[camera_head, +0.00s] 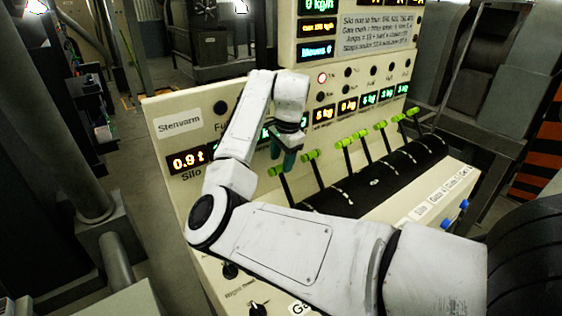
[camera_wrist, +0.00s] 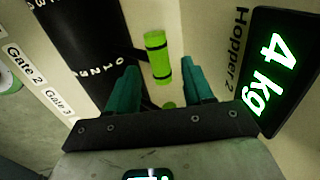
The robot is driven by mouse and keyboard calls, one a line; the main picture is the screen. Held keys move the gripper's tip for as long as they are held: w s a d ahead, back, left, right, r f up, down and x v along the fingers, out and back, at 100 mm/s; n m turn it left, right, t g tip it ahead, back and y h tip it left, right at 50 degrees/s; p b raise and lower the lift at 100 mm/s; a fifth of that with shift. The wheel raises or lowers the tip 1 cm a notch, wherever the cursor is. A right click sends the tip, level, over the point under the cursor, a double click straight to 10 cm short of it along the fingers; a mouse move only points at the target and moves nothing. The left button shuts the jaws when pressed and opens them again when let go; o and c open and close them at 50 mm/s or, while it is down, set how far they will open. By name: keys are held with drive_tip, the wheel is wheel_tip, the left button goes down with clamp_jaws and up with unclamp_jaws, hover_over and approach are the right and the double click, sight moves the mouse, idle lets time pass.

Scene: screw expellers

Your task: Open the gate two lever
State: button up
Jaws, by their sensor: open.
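A row of levers with lime-green handles rises from a black slotted quadrant on the cream control panel. In the wrist view one green handle (camera_wrist: 158,57) lies between and slightly beyond the teal fingertips of my gripper (camera_wrist: 162,78). The fingers stand apart on either side of it and do not visibly grip it. In the head view my gripper (camera_head: 283,152) hangs just above the nearest lever handle (camera_head: 279,170). The labels "Gate 2" (camera_wrist: 24,64) and "Gate 3" (camera_wrist: 58,103) show in the wrist view; I cannot tell which lever each belongs to.
The black quadrant (camera_head: 375,182) carries several more levers to the right. A lit "4 kg" display (camera_wrist: 270,70) stands close beside my gripper, by the "Hopper 2" label. Displays and knobs cover the panel (camera_head: 180,126). Blue knobs (camera_head: 447,222) sit at the front right.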

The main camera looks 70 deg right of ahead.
drive_tip(key=shift+w+f, duration=0.2)
drive_tip(key=shift+f, duration=1)
drive_tip(key=shift+c, duration=0.4)
drive_tip(key=shift+w+r, duration=0.1)
drive_tip(key=shift+r, duration=0.05)
clamp_jaws()
